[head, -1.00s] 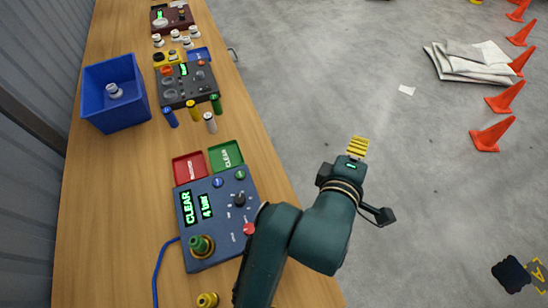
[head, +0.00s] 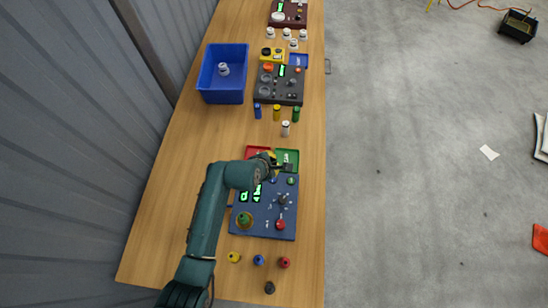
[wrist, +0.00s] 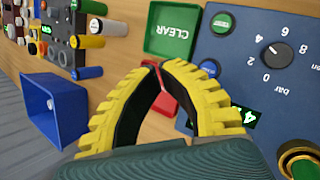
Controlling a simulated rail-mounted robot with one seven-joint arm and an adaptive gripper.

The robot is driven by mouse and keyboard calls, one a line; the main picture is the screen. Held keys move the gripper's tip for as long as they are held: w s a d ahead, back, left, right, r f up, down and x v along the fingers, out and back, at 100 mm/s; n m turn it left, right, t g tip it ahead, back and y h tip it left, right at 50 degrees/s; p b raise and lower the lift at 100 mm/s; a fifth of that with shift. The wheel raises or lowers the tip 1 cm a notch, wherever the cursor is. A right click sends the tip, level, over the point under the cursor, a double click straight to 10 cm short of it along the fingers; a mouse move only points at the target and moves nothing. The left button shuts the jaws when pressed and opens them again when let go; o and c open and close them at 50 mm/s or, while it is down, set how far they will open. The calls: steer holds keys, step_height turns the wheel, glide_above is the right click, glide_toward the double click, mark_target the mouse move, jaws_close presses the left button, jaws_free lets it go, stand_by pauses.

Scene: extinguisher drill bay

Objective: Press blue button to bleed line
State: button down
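The blue control panel (head: 262,218) lies on the bench in the head view, with its top part under my gripper. Its blue button (wrist: 210,68) shows in the wrist view, just right of my right finger. It also shows small in the head view (head: 273,181), beside my gripper. My gripper (wrist: 156,66) has yellow ribbed fingers whose tips meet, with nothing seen between them. In the head view my gripper (head: 269,158) is over the trays at the panel's top edge. The tips appear apart from the button; their height is unclear.
A green button (wrist: 222,24) and black dial (wrist: 276,55) sit near the blue button. A green CLEAR tray (wrist: 172,32) and red tray (wrist: 160,98) adjoin the panel. A blue bin (head: 222,92) and dark panel (head: 279,86) stand farther along the bench.

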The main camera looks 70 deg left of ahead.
steer(key=shift+f, duration=0.15)
step_height(320, 180, down, 7)
steer(key=b, duration=0.8)
steer(key=shift+f, duration=0.15)
steer(key=shift+w+f+b, duration=0.1)
steer(key=shift+f+b, duration=0.3)
steer(key=shift+f, duration=0.2)
stand_by(0.6)
steer(key=shift+f, duration=0.45)
steer(key=shift+f, duration=0.5)
stand_by(0.3)
steer(key=shift+r, duration=0.15)
steer(key=shift+r+p, duration=0.75)
steer(key=shift+p, duration=0.25)
